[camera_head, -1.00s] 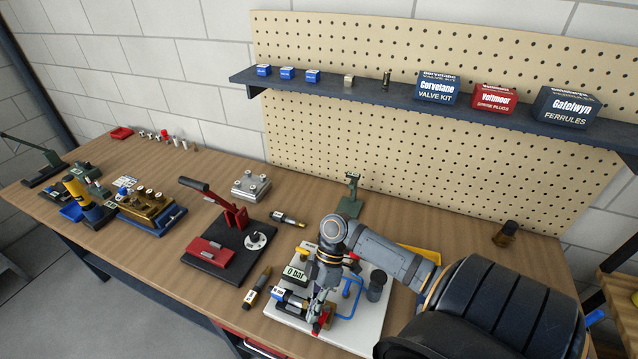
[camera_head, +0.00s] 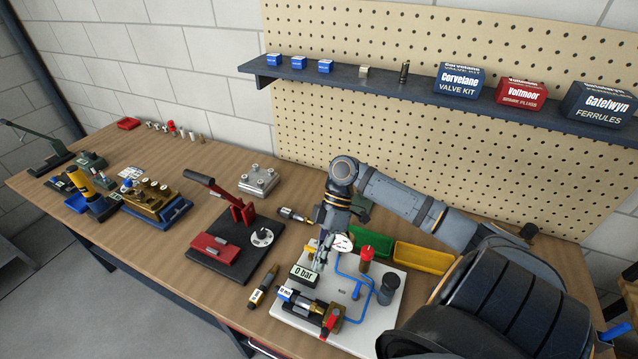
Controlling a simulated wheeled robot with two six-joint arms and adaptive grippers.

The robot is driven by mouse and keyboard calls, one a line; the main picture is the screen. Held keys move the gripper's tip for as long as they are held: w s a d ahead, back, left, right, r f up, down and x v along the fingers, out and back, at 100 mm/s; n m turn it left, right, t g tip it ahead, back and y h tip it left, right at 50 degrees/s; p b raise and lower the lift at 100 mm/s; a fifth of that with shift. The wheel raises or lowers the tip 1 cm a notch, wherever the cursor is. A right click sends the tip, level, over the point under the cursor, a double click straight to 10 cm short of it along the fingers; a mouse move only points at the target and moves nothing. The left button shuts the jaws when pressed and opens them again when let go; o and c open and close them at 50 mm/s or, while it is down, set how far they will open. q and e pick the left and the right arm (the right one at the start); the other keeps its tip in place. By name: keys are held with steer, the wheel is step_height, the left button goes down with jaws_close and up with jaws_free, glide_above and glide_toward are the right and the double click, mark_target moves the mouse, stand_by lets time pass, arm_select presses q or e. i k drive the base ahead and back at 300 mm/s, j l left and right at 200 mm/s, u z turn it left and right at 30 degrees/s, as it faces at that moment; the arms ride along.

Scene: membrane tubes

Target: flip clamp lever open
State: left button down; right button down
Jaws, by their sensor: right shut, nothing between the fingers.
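A small red clamp lever (camera_head: 329,324) shows at the front of a white test plate (camera_head: 379,318), beside a brass-coloured block (camera_head: 335,312). The lever stands tilted up; its exact angle is hard to tell. A dark tube with a labelled blue end (camera_head: 287,293) lies along the plate's front left, toward the clamp. My right gripper (camera_head: 319,265) is shut and empty, pointing down over the back left of the plate, near the "0 bar" display (camera_head: 302,275). It is apart from the lever. My left gripper is not in view.
Blue piping (camera_head: 362,308), a red-topped post (camera_head: 366,263) and a dark knob (camera_head: 387,290) stand on the plate. Green (camera_head: 374,242) and yellow (camera_head: 424,257) bins sit behind. A red-levered press (camera_head: 240,211) stands left. A loose tube (camera_head: 263,287) lies beside the plate.

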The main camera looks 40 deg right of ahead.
mark_target(325, 331)
steer(key=k+j, duration=1.2)
steer(key=j, duration=0.2)
